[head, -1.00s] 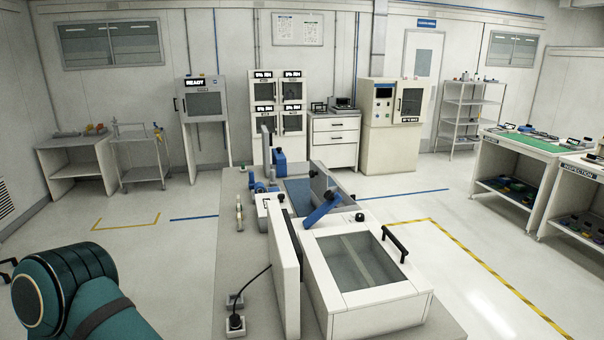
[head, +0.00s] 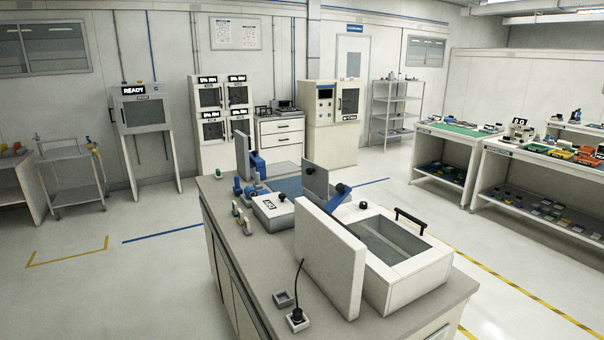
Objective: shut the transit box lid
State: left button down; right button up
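A white box (head: 402,284) with a grey window in its top and a black bar handle (head: 410,220) stands on the grey bench (head: 240,248). A thick white panel (head: 330,262) stands upright along its left side, like a raised lid; I cannot tell for sure that it is hinged to the box. Behind it, a smaller white unit (head: 274,212) carries a label and a black knob. Two more upright panels (head: 315,183) (head: 242,155) stand farther back. Neither of my grippers is in view.
A black plug with a cable (head: 298,318) and a small grey tray (head: 284,299) sit near the bench's front left. A table with a green mat (head: 460,131) and stocked benches stand at the right; cabinets line the back wall.

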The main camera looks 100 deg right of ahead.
aim_at(315, 177)
jog(key=i+l+z, duration=0.1)
jog(key=i+z, duration=0.15)
jog(key=z, duration=0.2)
jog(key=i+z, duration=0.25)
jog(key=z, duration=0.2)
jog(key=i+j+z, duration=0.15)
jog(key=z, duration=0.3)
jog(key=i+l+z, duration=0.15)
jog(key=i+z, duration=0.9)
jog(key=i, duration=0.15)
jog(key=i+j, duration=0.1)
jog(key=i, duration=1.3)
jog(key=i+j+z, duration=0.1)
jog(key=z, duration=1.3)
